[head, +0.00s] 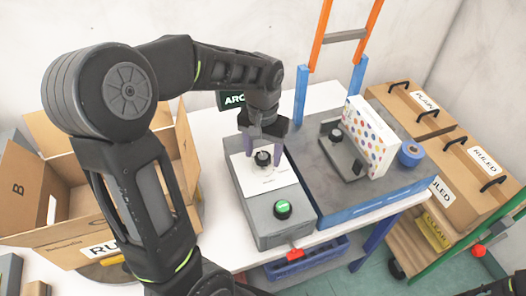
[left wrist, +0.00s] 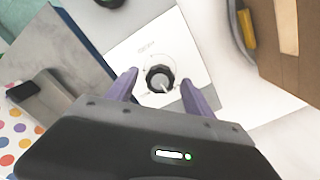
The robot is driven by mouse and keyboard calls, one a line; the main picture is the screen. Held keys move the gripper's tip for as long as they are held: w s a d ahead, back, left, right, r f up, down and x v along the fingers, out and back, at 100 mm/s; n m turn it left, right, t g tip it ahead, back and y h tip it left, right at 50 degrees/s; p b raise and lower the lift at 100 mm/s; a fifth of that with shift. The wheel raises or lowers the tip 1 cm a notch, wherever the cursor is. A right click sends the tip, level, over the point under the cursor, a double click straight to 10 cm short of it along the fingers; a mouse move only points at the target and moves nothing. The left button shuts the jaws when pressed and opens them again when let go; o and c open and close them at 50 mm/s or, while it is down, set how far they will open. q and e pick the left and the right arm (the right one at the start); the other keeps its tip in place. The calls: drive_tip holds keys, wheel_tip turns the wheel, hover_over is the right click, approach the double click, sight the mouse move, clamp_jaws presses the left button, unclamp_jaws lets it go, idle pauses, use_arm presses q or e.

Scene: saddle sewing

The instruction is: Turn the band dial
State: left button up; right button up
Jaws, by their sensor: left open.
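The band dial (head: 262,158) is a black round knob on a white plate on top of a grey box (head: 245,207). It also shows in the left wrist view (left wrist: 160,79), with a light pointer mark and a printed ring around it. My left gripper (head: 263,147) is over the dial, pointing down. In the left wrist view its two purple fingers (left wrist: 158,82) are apart, one on each side of the dial, with gaps between them and the knob. Whether the fingertips reach down to the knob's height is unclear. My right gripper is not seen.
A dotted box (head: 370,137) and blue tape roll (head: 411,153) stand on the dark platform (head: 331,205) to the right. An open carton (head: 30,203) stands left.

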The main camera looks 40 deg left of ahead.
sight(263, 156)
use_arm(q)
wheel_tip(263, 156, up, 8)
drive_tip(key=shift+f+b, duration=0.1)
drive_tip(key=shift+b, duration=0.35)
idle(0.5)
